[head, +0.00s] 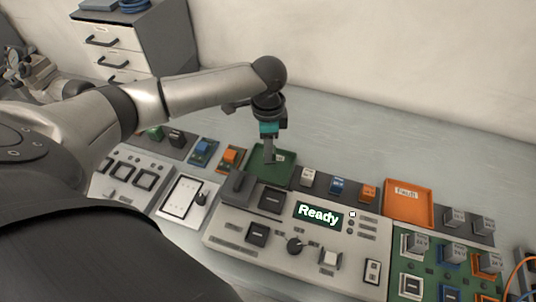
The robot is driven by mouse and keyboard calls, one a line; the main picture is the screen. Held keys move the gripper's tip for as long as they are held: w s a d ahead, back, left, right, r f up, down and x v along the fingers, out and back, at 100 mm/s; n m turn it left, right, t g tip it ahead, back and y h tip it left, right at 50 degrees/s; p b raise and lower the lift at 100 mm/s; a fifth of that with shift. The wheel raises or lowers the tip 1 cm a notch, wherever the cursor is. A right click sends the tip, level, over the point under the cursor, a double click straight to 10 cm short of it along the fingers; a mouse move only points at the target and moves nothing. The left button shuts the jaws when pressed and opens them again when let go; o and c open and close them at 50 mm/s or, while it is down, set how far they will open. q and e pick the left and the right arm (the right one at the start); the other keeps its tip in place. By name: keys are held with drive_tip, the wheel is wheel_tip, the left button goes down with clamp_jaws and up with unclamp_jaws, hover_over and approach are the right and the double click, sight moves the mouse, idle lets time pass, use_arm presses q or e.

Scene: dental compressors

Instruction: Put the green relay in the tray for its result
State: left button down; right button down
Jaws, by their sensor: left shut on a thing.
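My left gripper (268,152) points down over the green tray (287,180), its fingertips low at the tray. It is shut on the green relay, which is mostly hidden by the fingers and hard to tell from the green tray. I cannot tell whether the relay touches the tray floor. The green tray has a small label that I cannot read. An orange tray (420,214) labelled "Fault" lies farther right. The tester (270,222) in front shows "Ready" on its display (318,215). My right gripper is not in view.
White, blue (337,186) and orange (368,193) relays stand in a row between the trays. Another green block (155,133) sits in the left rack. A green board (447,262) with several relays is at right. The bench behind is clear.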

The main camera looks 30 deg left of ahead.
use_arm(q)
drive_tip(key=shift+f, duration=1.45)
drive_tip(key=shift+f, duration=0.1)
drive_tip(key=c, duration=0.5)
unclamp_jaws()
drive_tip(key=shift+c, duration=0.2)
wheel_tip(320, 180, up, 12)
drive_tip(key=shift+r+p, duration=0.15)
drive_tip(key=shift+p, duration=0.8)
